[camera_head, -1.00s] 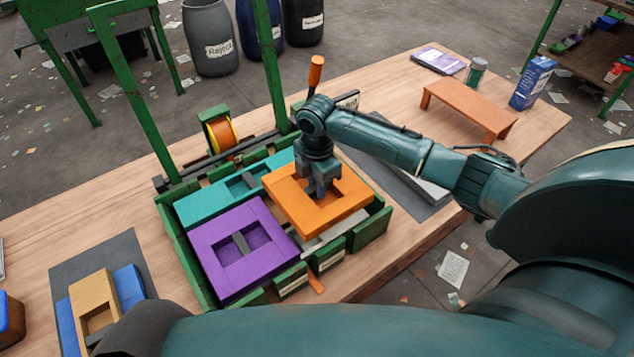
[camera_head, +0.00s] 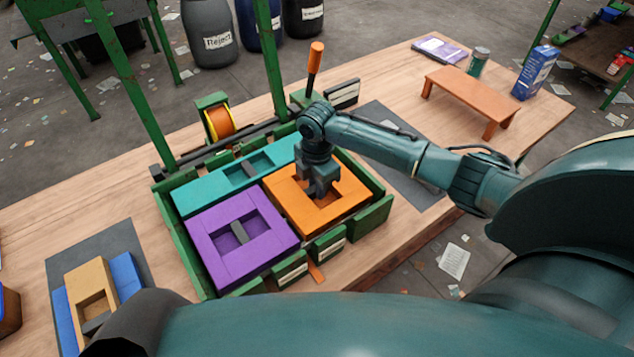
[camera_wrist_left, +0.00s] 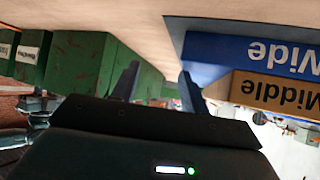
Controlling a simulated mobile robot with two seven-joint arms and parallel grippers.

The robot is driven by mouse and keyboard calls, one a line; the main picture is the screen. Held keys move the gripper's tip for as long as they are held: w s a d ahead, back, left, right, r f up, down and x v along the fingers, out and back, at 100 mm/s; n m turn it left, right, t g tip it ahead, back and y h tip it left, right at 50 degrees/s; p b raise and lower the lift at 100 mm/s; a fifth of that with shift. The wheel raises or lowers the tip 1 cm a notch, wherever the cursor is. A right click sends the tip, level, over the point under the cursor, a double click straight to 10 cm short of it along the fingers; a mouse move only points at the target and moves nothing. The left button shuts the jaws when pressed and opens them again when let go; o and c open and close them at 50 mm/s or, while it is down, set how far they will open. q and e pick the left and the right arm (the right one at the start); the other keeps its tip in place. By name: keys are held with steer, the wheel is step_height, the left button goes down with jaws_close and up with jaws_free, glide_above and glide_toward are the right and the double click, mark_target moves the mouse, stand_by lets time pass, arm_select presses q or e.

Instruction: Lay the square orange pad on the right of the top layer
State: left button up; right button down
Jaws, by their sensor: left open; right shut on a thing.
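The square orange pad (camera_head: 345,211) lies flat in the right part of the green crate (camera_head: 182,262). My right gripper (camera_head: 320,190) reaches down into the pad's opening and is shut on it. The square purple pad (camera_head: 212,225) lies to its left, close beside it. A long teal piece (camera_head: 210,190) lies along the crate's back. My left gripper is open and empty in the left wrist view (camera_wrist_left: 158,88). There a blue block marked "Wide" (camera_wrist_left: 225,48) and a tan block marked "Middle" (camera_wrist_left: 262,92) show on the right.
The tan block (camera_head: 80,270) and blue block (camera_head: 128,283) are stacked on a dark mat (camera_head: 60,247) at the left. An orange-handled tool (camera_head: 315,57) and a yellow-orange reel (camera_head: 220,123) stand behind the crate. An orange stand (camera_head: 470,92) is farther right.

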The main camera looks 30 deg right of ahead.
steer(key=shift+f, duration=0.3)
steer(key=c, duration=1.2)
jaws_free()
